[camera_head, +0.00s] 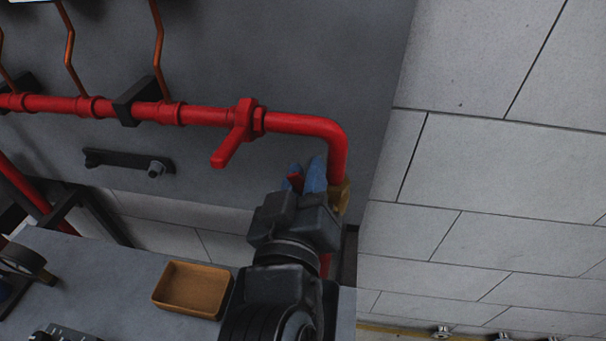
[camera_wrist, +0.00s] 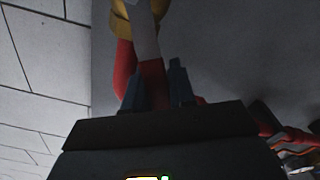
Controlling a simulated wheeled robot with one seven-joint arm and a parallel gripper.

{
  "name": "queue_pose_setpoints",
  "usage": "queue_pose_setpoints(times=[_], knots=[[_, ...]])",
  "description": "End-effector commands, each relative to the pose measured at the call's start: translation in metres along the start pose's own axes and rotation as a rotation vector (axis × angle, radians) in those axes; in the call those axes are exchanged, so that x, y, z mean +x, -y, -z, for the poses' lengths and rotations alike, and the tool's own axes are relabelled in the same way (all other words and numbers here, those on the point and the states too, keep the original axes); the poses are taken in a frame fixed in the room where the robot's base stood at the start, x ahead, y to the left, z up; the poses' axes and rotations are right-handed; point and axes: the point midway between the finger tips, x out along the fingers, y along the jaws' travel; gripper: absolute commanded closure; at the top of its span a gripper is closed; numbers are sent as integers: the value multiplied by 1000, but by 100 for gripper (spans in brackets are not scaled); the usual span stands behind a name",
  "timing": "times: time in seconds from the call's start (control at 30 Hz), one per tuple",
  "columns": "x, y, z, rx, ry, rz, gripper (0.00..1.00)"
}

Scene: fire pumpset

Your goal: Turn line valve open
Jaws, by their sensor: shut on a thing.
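A brass-coloured valve body (camera_head: 342,195) sits on the red pipe below its bend, partly hidden behind my gripper in the head view. It also shows at the top of the wrist view (camera_wrist: 121,24). My gripper (camera_head: 305,178) has its bluish fingers around a red handle (camera_wrist: 153,82), one finger on each side. A pale grey metal part (camera_wrist: 143,32) of the handle runs up toward the brass body. Only a small red piece of the handle shows by the fingers in the head view. A separate red lever valve (camera_head: 235,135) on the horizontal pipe is apart from my gripper.
The red pipe (camera_head: 318,124) runs along the grey panel and bends down at the right. A black bracket (camera_head: 130,160) is on the panel. A brown tray (camera_head: 192,288) lies on the grey surface below. A tiled wall (camera_head: 490,170) stands at the right.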

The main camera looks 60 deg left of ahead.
Motion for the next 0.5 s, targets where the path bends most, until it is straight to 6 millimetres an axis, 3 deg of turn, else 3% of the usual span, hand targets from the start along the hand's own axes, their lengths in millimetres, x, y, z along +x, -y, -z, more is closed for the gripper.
queue_pose_setpoints(times=[0.17,0.2,0.4,0.5], knots=[[0,-1,0,3,1,-2,100],[0,-2,0,3,1,-2,72],[1,-3,0,1,1,-5,54],[1,-4,0,0,1,-7,54]])
